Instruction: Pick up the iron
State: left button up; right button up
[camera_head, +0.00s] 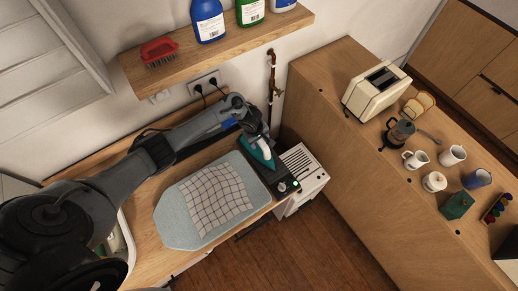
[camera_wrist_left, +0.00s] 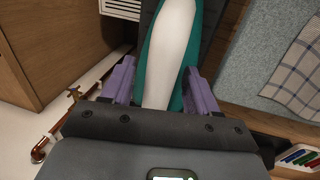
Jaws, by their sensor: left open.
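The iron (camera_head: 262,154), teal with a white handle, rests on a dark stand (camera_head: 284,187) at the right end of the light blue ironing board (camera_head: 175,228). My left gripper (camera_head: 261,139) is over the back part of the iron. In the left wrist view the open left gripper (camera_wrist_left: 158,72) has one purple finger on each side of the iron's white handle (camera_wrist_left: 170,45). The handle lies between the fingers with gaps visible; contact cannot be made out. My right gripper is not in view.
A checked cloth (camera_head: 218,198) lies on the board. A shelf (camera_head: 150,78) with a red brush and bottles hangs above. A red pipe with a valve (camera_head: 272,85) runs down the wall close by. A wooden counter (camera_head: 340,130) with a toaster and cups stands to the right.

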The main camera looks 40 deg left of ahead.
pick_arm(q)
jog(key=shift+c, duration=0.3)
grip_shut()
jog(key=shift+w, duration=0.1)
jog(key=shift+r, duration=0.2)
